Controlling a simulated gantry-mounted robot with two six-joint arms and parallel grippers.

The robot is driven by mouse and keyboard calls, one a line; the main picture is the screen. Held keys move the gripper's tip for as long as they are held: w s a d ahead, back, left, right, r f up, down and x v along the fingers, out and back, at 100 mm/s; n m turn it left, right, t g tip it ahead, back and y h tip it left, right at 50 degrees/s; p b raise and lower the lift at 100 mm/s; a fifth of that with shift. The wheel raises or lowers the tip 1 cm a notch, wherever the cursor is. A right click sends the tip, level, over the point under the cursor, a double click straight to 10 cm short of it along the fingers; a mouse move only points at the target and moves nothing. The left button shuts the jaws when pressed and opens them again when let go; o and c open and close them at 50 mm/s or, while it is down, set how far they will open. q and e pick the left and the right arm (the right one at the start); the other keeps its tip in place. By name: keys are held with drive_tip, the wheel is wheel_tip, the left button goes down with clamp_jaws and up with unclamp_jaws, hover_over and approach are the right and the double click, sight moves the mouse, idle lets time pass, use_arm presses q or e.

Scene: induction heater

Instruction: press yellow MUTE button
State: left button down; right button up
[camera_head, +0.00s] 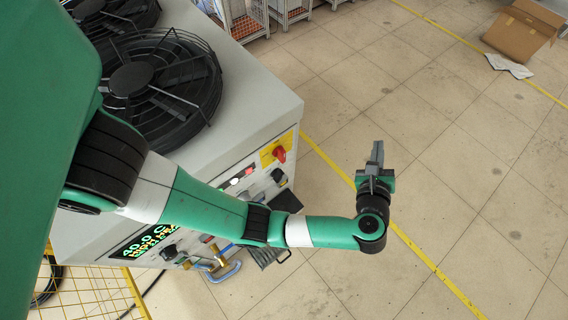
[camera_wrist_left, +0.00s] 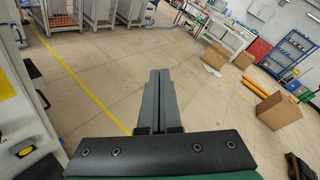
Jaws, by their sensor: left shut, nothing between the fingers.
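The heater cabinet (camera_head: 255,100) stands at the left in the head view, with its control panel on the side facing the lower right. The panel carries a lit green display (camera_head: 148,240), small lights (camera_head: 241,176) and a red rotary switch (camera_head: 279,154) on a yellow plate. I cannot make out a yellow MUTE button; my left arm crosses in front of much of the panel. My left gripper (camera_head: 377,152) is shut and empty, out over the floor to the right of the cabinet and apart from it. Its closed fingers also show in the left wrist view (camera_wrist_left: 160,75). My right gripper is not in view.
Large black fans (camera_head: 150,85) sit on the cabinet top. Hoses and a blue-handled fitting (camera_head: 222,270) project below the panel. A yellow wire fence (camera_head: 85,295) stands at the lower left. The tiled floor is open around the gripper; a cardboard box (camera_head: 520,32) lies far off.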

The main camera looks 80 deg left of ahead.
use_arm(q)
drive_tip(key=s+d+f+g+h+b, duration=0.1)
drive_tip(key=s+f+b, duration=0.3)
drive_tip(key=f, duration=0.7)
drive_tip(key=s+d+f+g+h+b, duration=0.1)
drive_tip(key=s+f+g+b, duration=0.2)
drive_tip(key=s+f, duration=0.4)
drive_tip(key=s+d+f+g+h+b, duration=0.1)
drive_tip(key=s+f+g+b, duration=0.2)
drive_tip(key=f, duration=1.3)
drive_tip(key=shift+s+d+f+b, duration=0.2)
drive_tip(key=shift+s+d+b, duration=0.05)
drive_tip(key=shift+s+b, duration=0.85)
drive_tip(key=s+a+p, duration=0.4)
drive_tip(key=a, duration=0.3)
drive_tip(key=shift+s+a, duration=0.25)
drive_tip(key=shift+s, duration=0.05)
drive_tip(key=shift+a, duration=0.1)
drive_tip(key=shift+s+a, duration=0.25)
